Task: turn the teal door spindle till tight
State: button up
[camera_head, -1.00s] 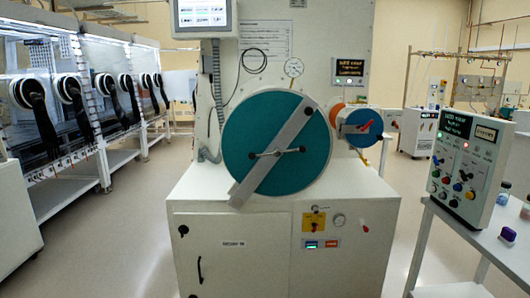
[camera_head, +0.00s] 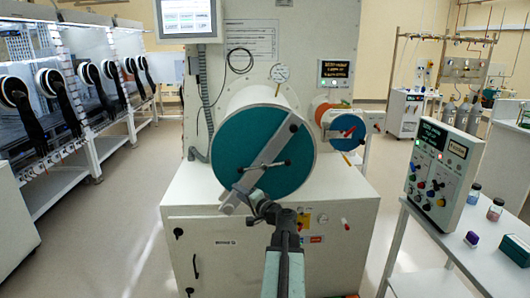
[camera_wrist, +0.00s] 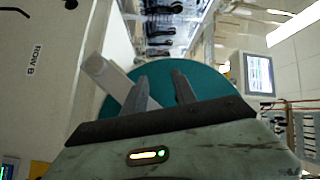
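The large teal round door (camera_head: 235,140) closes the front of a white cylinder on the cabinet. A grey diagonal bar (camera_head: 279,141) crosses it, and the dark spindle handle (camera_head: 264,164) lies roughly level at the bar's middle. My gripper (camera_head: 255,202) is in front of the door's lower edge, below the spindle, near the bar's lower end; I cannot tell if it touches the bar. In the wrist view, my gripper's fingers (camera_wrist: 162,84) are apart and empty, with the teal door (camera_wrist: 222,86) behind and the bar (camera_wrist: 105,76) left of them. The spindle is not clear there.
A gauge (camera_head: 280,73) is above. A control box (camera_head: 444,172) stands on a white table (camera_head: 440,225) at right. Glovebox gloves (camera_head: 66,110) hang at left. Floor on both sides is clear.

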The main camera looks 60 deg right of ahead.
aim_at(266, 166)
jog(key=s+d+r+m+h+p, duration=0.1)
jog(key=s+d+r+m+h, duration=0.4)
jog(key=s+d, duration=0.45)
jog(key=shift+n, duration=0.5)
jog(key=p+x, duration=0.1)
jog(key=x, duration=0.6)
jog(key=shift+w+a+r, duration=0.1)
jog(key=shift+w, duration=0.1)
grip_shut()
